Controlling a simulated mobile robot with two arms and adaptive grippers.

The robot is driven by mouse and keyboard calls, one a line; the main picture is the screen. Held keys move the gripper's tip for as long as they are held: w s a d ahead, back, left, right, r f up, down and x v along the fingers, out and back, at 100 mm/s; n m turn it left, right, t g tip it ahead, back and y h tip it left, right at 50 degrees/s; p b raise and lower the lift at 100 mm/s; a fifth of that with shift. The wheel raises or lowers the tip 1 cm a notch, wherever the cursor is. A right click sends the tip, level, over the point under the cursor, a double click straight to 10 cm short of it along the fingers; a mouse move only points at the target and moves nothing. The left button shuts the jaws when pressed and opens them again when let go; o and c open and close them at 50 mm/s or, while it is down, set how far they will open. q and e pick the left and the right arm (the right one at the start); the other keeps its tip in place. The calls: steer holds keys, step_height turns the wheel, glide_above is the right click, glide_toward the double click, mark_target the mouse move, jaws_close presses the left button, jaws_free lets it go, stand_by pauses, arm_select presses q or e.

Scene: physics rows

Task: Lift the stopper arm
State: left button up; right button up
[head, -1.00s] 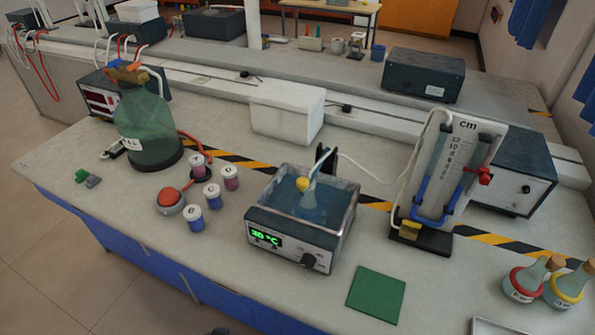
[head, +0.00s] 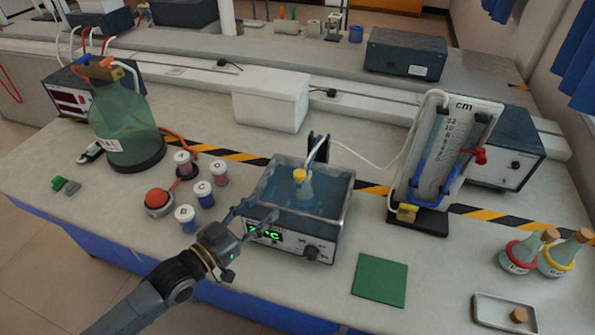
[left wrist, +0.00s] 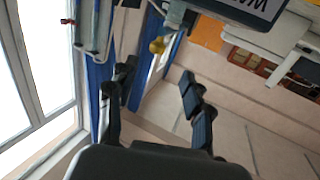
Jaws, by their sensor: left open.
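A water bath (head: 281,234) with a green lit display stands in the middle of the bench. A flask (head: 306,190) with a yellow stopper (head: 299,176) sits in its water. A black upright piece (head: 318,148) stands at the bath's back edge, by a pale tube that runs to the stopper; I cannot tell for sure that it is the stopper arm. My left gripper (head: 256,212) is open and empty at the bath's front left, partly covering the display. Its two spread fingers also show in the left wrist view (left wrist: 158,85). My right gripper is out of view.
Several small lidded jars (head: 204,195) and a red-topped round device (head: 158,201) lie left of the bath. A large green bottle (head: 126,130) stands farther left. A tube gauge (head: 445,150) stands right. A green mat (head: 380,279) lies front right, near stoppered flasks (head: 521,250).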

mark_target(296, 177)
arm_select(q)
steer(key=p+x, duration=0.1)
steer(key=x, duration=0.3)
steer(key=r+x, duration=0.1)
steer(key=x, duration=0.3)
steer(key=p+x, duration=0.1)
steer(key=x, duration=0.4)
steer(key=shift+r+p, duration=0.3)
steer(key=shift+w+d, duration=0.35)
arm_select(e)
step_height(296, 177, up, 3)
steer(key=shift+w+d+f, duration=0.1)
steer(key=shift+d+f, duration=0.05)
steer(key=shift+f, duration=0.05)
arm_select(q)
steer(key=c, duration=1)
steer(key=shift+f, duration=0.1)
jaws_close()
